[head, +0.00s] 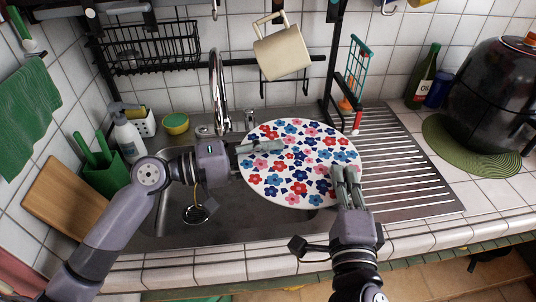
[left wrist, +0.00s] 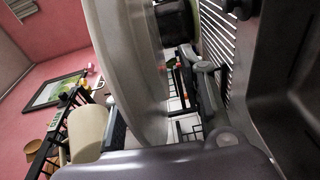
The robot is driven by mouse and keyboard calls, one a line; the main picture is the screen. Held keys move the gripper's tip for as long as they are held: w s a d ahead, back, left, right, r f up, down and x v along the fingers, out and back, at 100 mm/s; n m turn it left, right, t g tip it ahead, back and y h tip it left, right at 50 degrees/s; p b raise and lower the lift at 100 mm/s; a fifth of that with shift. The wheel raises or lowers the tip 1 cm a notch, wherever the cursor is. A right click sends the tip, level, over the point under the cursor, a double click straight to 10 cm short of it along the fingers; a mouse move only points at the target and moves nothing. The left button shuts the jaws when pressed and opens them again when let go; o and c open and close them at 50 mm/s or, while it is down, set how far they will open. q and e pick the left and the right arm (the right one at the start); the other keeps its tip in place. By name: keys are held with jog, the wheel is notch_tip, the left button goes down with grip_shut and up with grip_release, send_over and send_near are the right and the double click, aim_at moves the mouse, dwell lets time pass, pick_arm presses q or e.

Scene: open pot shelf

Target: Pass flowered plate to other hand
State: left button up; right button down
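The flowered plate (head: 297,184) is round and white with red, blue and pink flowers. It is held tilted above the sink, its patterned face toward the head camera. My left gripper (head: 272,146) reaches over its left edge and is shut on the rim. In the left wrist view the plate (left wrist: 128,60) is nearly edge-on and runs down to the gripper body. My right gripper (head: 345,172) is at its lower right rim, fingers pointing up and overlapping the plate in the picture. Its fingers are close together, and I cannot tell whether they clamp the rim.
A steel sink (head: 225,225) and ribbed drainboard (head: 410,170) lie below. The faucet (head: 217,90) stands behind the plate. A cream mug (head: 282,52) hangs above. A soap bottle (head: 128,135) and green utensil holder (head: 104,175) are at left. A dark pot (head: 490,95) stands at right.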

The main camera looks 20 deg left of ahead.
jog(key=shift+r, duration=0.1)
pick_arm(q)
jog(key=c, duration=0.8)
grip_shut()
pick_arm(e)
jog(key=shift+r, duration=0.1)
pick_arm(q)
jog(key=shift+f, duration=0.15)
pick_arm(e)
jog(key=c, duration=1.9)
grip_release()
pick_arm(q)
jog(key=shift+r, duration=0.2)
pick_arm(e)
jog(key=shift+o, duration=0.9)
